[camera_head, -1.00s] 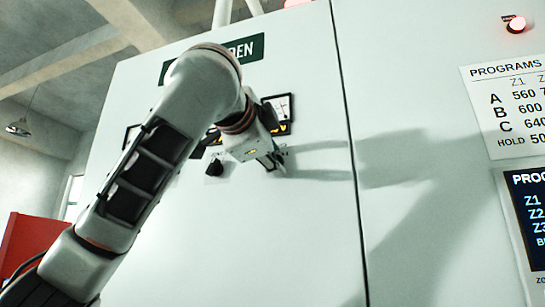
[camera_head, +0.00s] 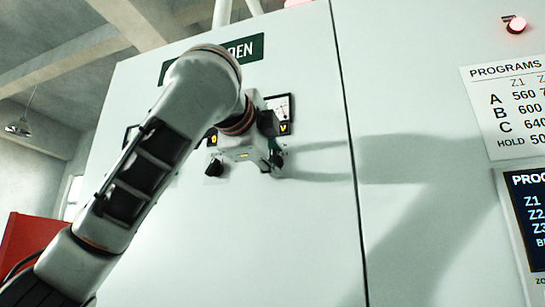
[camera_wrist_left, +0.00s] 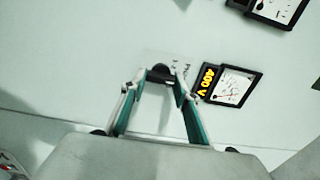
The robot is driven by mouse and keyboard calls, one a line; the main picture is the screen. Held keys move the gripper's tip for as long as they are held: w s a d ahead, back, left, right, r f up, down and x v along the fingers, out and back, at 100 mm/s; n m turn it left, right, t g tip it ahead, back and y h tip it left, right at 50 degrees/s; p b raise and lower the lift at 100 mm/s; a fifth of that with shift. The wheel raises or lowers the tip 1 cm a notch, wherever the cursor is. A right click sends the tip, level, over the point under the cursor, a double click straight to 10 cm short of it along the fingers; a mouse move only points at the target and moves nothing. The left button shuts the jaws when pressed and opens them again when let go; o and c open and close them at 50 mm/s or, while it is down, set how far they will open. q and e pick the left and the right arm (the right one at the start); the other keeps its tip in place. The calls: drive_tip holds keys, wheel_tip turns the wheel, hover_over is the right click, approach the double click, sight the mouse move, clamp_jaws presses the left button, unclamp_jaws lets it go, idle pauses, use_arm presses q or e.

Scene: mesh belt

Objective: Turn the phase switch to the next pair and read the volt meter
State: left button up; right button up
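The phase switch, a black knob (camera_wrist_left: 160,73) on a pale label, shows in the left wrist view between my left gripper's fingertips (camera_wrist_left: 158,88). The fingers stand apart on either side of it; I cannot tell whether they touch it. The volt meter (camera_wrist_left: 232,88) has a white dial with a red needle, and a yellow "400 V" readout (camera_wrist_left: 209,78) sits beside it. In the head view my left gripper (camera_head: 275,159) is at the cabinet front, below the partly covered volt meter (camera_head: 279,107), and hides the phase switch. My right gripper is out of view.
A second black knob (camera_head: 215,167) sits left of my gripper on the pale cabinet (camera_head: 240,245). Another meter (camera_head: 130,134) is partly behind my arm. A programs sheet (camera_head: 510,105), a dark screen (camera_head: 530,215) and a red lamp (camera_head: 516,25) are at the right.

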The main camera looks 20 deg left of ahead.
use_arm(q)
drive_tip(key=o, duration=0.4)
drive_tip(key=s, duration=1.2)
drive_tip(key=shift+a, duration=0.2)
